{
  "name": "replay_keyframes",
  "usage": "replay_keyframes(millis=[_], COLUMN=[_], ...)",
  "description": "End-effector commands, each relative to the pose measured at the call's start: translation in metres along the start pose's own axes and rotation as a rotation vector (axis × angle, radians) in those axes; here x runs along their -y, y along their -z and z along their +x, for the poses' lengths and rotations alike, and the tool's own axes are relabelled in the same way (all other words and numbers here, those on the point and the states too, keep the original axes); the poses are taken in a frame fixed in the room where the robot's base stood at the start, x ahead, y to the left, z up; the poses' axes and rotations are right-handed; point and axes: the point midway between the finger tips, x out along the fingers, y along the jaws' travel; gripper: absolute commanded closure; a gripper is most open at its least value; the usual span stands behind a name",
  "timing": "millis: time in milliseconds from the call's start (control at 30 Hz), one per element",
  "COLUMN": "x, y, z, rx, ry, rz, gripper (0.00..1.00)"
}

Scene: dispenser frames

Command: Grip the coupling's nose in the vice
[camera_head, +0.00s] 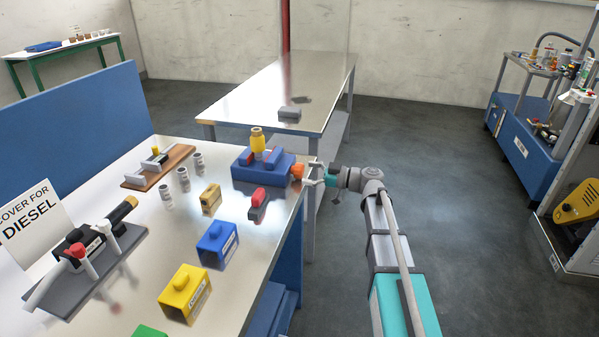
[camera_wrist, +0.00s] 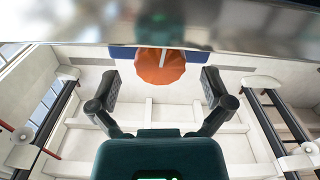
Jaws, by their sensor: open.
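The blue vice (camera_head: 262,178) sits at the right edge of the workbench. The coupling (camera_head: 258,143), yellow with a brownish top, stands upright at the vice's jaws in the head view. Its lower end is hidden, and I cannot tell whether the jaws touch it. An orange knob (camera_head: 297,171) is on the vice's right side. My gripper (camera_head: 312,173) is just right of the knob, pointing at it. In the wrist view the knob (camera_wrist: 160,68) lies ahead, between the two open fingers of my gripper (camera_wrist: 163,84). The fingers appear apart from it.
The workbench (camera_head: 135,215) holds a red-and-grey block (camera_head: 257,203), a blue block (camera_head: 217,244), a yellow block (camera_head: 185,293) and several small metal cylinders. A metal table (camera_head: 285,85) stands behind. Floor (camera_head: 440,190) is free to the right.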

Motion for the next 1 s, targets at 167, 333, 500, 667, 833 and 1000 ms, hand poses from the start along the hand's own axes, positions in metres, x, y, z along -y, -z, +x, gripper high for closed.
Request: replay_keyframes(millis=[167,333,500,667,833,1000], x=[0.000,0.000,0.000,0.000,0.000,0.000], y=[0.000,0.000,0.000,0.000,0.000,0.000], z=[0.018,0.026,0.028,0.027,0.027,0.027], rx=[0.000,0.000,0.000,0.000,0.000,0.000], ry=[0.000,0.001,0.000,0.000,0.000,0.000], rz=[0.000,0.000,0.000,0.000,0.000,0.000], gripper=[0.00,0.00,0.00,0.00,0.30,0.61])
